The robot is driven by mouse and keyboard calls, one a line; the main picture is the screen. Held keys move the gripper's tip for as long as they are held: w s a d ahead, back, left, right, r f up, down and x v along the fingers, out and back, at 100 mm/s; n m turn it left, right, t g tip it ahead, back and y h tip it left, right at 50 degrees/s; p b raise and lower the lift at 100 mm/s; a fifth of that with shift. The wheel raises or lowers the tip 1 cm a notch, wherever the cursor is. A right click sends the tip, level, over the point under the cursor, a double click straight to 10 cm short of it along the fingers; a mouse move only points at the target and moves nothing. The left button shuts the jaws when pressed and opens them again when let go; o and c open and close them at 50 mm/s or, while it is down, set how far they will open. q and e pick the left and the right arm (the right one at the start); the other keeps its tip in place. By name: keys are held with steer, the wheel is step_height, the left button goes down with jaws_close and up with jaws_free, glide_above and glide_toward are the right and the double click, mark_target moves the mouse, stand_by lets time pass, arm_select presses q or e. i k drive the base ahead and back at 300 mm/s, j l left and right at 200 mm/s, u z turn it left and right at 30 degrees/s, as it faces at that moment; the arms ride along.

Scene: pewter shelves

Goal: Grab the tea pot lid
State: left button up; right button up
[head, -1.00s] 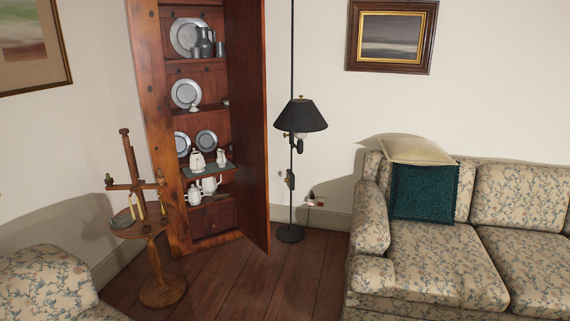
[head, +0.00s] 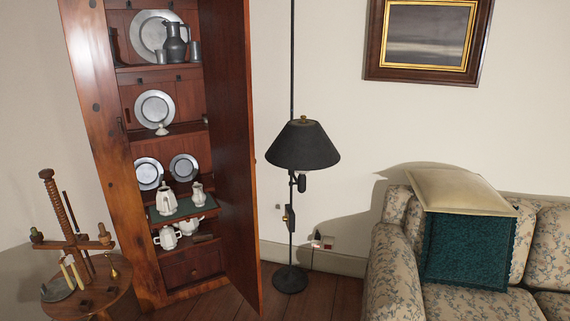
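A small white knobbed piece that looks like the tea pot lid (head: 162,129) sits on a cabinet shelf, in front of a pewter plate. One shelf lower, a white pot (head: 166,200) and a smaller white jug (head: 198,195) stand on a green-topped board. Below them are another white pot (head: 167,238) and a white piece beside it (head: 188,226). They are too small to tell which pot lacks a lid. Neither of my grippers is in view.
The wooden cabinet (head: 107,150) has its door (head: 232,150) swung open to the right. A round candle stand (head: 95,295) is at the front left. A black floor lamp (head: 303,145) and a floral sofa (head: 395,270) with a teal cushion (head: 465,248) stand on the right.

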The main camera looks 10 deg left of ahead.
mark_target(162, 131)
steer(key=i+u, duration=0.35)
steer(key=i, duration=0.3)
steer(key=i+l+u, duration=0.1)
steer(key=i+u, duration=0.25)
steer(key=i, duration=0.3)
